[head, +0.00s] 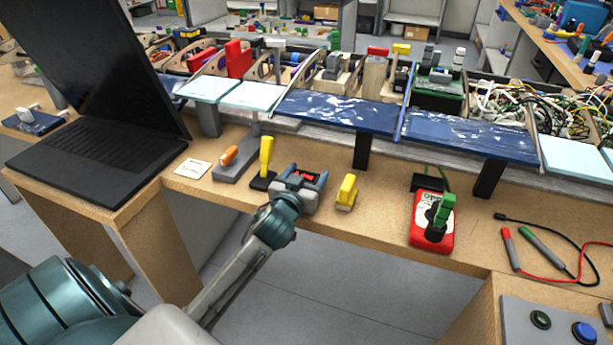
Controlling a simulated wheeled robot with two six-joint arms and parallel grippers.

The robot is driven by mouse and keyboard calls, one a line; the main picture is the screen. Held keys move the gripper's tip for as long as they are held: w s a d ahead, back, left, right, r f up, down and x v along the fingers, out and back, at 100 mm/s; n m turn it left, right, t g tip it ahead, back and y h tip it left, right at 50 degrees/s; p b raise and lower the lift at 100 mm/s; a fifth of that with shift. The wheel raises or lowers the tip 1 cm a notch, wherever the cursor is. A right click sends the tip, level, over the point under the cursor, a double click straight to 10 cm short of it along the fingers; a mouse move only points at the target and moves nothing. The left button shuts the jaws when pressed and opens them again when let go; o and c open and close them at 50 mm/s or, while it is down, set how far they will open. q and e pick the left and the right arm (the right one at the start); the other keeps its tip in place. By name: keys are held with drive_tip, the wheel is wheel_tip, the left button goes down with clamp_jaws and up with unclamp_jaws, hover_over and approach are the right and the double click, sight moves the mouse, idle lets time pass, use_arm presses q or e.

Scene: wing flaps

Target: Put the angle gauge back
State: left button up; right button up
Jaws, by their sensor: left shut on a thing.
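My left gripper (306,178) reaches over the front edge of the bench, with its two blue fingers on either side of a small dark and red thing (301,182). It is shut on this thing, which I take to be the angle gauge. The fingers and wrist hide most of it, so its shape and whether it touches the bench are hard to tell. A yellow-handled tool on a black base (265,162) stands just left of the gripper. A yellow block (346,193) stands just right of it. My right gripper is not in view.
A grey tray with an orange item (232,160) and a white card (193,168) lie to the left, near a laptop (100,130). A red meter (428,225) and probe leads (540,245) lie right. Blue flaps (340,109) on dark supports cross behind. Bench between yellow block and meter is clear.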

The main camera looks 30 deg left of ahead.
use_arm(q)
drive_tip(key=shift+f, duration=0.15)
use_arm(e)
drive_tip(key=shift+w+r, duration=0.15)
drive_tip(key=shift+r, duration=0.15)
use_arm(q)
drive_tip(key=shift+f, duration=0.1)
drive_tip(key=o, duration=1.1)
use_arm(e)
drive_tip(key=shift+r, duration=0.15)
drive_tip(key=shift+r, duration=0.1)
